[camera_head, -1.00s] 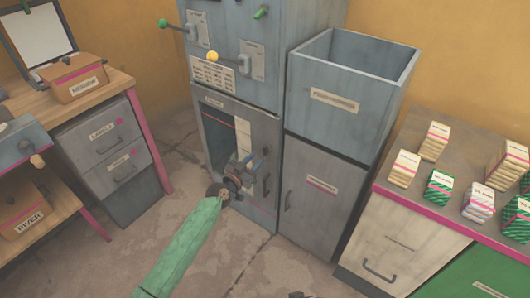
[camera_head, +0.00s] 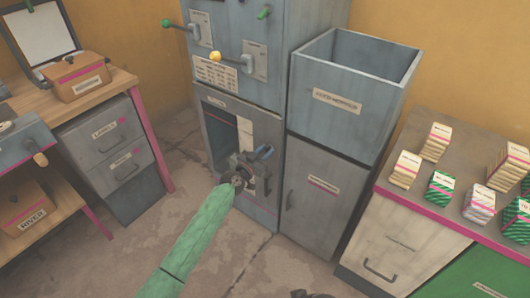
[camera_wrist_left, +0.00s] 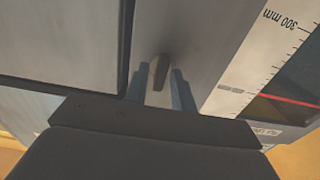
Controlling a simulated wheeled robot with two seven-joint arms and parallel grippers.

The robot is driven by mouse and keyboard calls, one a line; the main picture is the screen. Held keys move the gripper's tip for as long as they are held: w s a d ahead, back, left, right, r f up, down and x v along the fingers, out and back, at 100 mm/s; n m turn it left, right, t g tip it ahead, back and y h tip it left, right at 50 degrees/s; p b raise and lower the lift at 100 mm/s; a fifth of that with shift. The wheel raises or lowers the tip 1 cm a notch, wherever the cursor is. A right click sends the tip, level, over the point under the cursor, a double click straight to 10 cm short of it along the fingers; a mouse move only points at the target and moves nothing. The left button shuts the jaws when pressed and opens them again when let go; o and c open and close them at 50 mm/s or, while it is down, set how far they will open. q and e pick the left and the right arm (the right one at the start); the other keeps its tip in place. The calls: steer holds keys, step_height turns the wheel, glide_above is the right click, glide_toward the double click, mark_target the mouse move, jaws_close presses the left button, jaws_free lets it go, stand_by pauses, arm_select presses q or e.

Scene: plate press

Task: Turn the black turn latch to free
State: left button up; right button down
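My left gripper (camera_head: 262,154) is at the front of the grey cabinet, by the window with the pale scale strip. In the left wrist view its two blue-grey fingers (camera_wrist_left: 160,90) stand apart. A small dark, upright piece, which looks like the turn latch (camera_wrist_left: 160,70), shows between and just beyond the fingertips on the grey panel. I cannot tell whether the fingers touch it. In the head view my gripper hides the latch. A dark piece at the bottom edge of the head view may be part of my right gripper; its fingers do not show.
The press cabinet (camera_head: 212,125) has levers with green and yellow knobs above. An open grey bin (camera_head: 312,72) stands to its right. A counter with several small boxes is further right; a wooden desk (camera_head: 122,82) is on the left. The floor between is clear.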

steer(key=shift+f, duration=0.1)
arm_select(q)
steer(key=shift+n, duration=0.5)
steer(key=n+b, duration=0.1)
steer(key=n, duration=0.2)
steer(key=shift+f, duration=0.1)
steer(key=n, duration=1.1)
steer(key=shift+w+a+n, duration=0.1)
steer(key=shift+a+n, duration=0.1)
steer(key=shift+n, duration=0.1)
steer(key=shift+f+n, duration=0.15)
steer(key=shift+n, duration=1.15)
arm_select(e)
steer(key=shift+t, duration=0.3)
steer(key=shift+w+a+f, duration=0.1)
steer(key=shift+w+f, duration=0.1)
steer(key=shift+f, duration=0.85)
steer(key=shift+w+a+f, duration=0.1)
steer(key=shift+w+f, duration=0.1)
steer(key=shift+f, duration=0.95)
